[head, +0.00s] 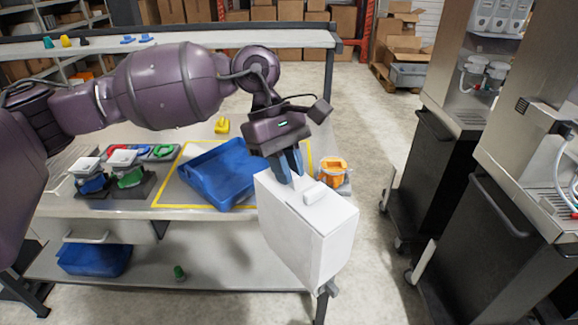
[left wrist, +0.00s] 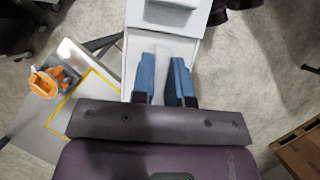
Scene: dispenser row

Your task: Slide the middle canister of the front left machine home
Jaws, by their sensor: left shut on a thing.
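My left gripper (head: 288,166) is shut on the top handle of a white box-shaped canister (head: 305,225). The canister hangs slightly tilted in the air, in front of the table's right end. In the left wrist view, the blue fingers (left wrist: 166,82) are at the white canister (left wrist: 160,48). Two dispenser machines stand on dark cabinets at the right, a farther one (head: 452,105) and a nearer one (head: 522,150) cut off by the picture edge. White canisters (head: 500,15) sit side by side atop the farther machine. The canister is well left of both machines. My right gripper is not seen.
The table (head: 150,140) holds a blue tray (head: 218,172), an orange-topped item (head: 333,172), a yellow item (head: 222,126) and white-topped jars (head: 128,172). Bare floor (head: 375,150) lies between table and machines. Cardboard boxes (head: 402,40) stand behind.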

